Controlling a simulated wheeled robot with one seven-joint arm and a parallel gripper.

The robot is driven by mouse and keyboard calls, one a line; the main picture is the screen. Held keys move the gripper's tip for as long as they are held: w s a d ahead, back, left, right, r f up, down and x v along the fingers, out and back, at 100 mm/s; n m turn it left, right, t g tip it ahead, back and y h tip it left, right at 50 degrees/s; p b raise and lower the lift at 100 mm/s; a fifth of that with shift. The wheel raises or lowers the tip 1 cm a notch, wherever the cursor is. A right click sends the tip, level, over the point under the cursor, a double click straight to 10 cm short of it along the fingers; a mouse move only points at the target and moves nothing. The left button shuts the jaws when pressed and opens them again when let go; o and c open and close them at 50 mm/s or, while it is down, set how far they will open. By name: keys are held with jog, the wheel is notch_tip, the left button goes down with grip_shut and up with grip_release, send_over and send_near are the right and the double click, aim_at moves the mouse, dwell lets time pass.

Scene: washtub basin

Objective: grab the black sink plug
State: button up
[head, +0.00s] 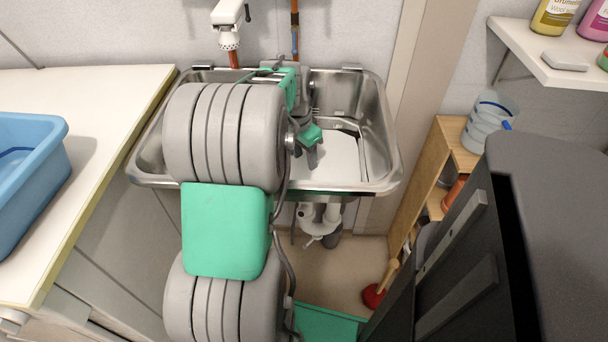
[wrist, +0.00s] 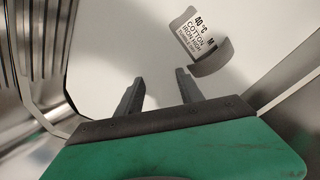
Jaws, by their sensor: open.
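I cannot make out the black sink plug in either view. My gripper (head: 313,157) is down inside the steel sink basin (head: 378,135), and my arm covers the basin's left and middle parts. In the wrist view my gripper (wrist: 158,78) is open, with nothing between its two dark fingers. A white sheet-like thing (head: 338,163) lies in the basin below the fingers; it fills the middle of the wrist view (wrist: 110,35). A grey and white care label (wrist: 203,38) with printed text shows on it, just beyond the right fingertip.
Steel basin walls stand on both sides in the wrist view. A white tap (head: 229,22) is behind the basin. A blue tub (head: 30,165) stands on the left counter (head: 95,100). At right are a wooden shelf (head: 452,140), a dark cabinet (head: 550,200) and a wall shelf (head: 525,55) with bottles.

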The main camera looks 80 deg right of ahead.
aim_at(305, 163)
notch_tip(305, 163, down, 3)
jog(key=shift+s+d+f, duration=0.15)
jog(key=shift+c, duration=0.3)
grip_shut()
